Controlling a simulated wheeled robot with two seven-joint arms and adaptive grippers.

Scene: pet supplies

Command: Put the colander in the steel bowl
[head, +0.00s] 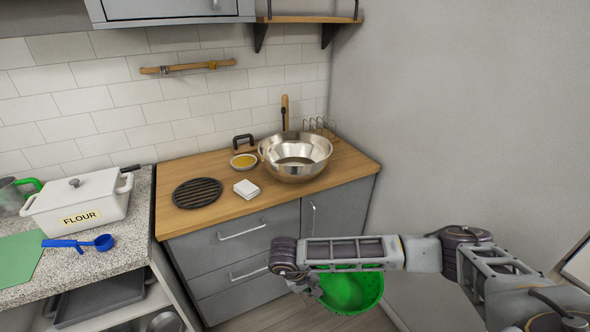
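The green colander (354,293) is at the lower middle, in front of the grey drawers and partly hidden behind my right forearm. My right gripper (316,291) is at the colander's left rim and appears shut on it, though the fingertips are partly hidden. The colander hangs in the air, below counter height. The steel bowl (296,172) stands upright at the right of the wooden counter, and its visible inside is empty. My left gripper is not in view.
On the wooden counter (330,180) are a black round trivet (197,192), a white stack (246,189) and a small yellow-filled bowl (244,162). A rack (320,127) stands behind the steel bowl. A white flour container (80,205) and blue scoop (80,243) are at left. A wall bounds the right.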

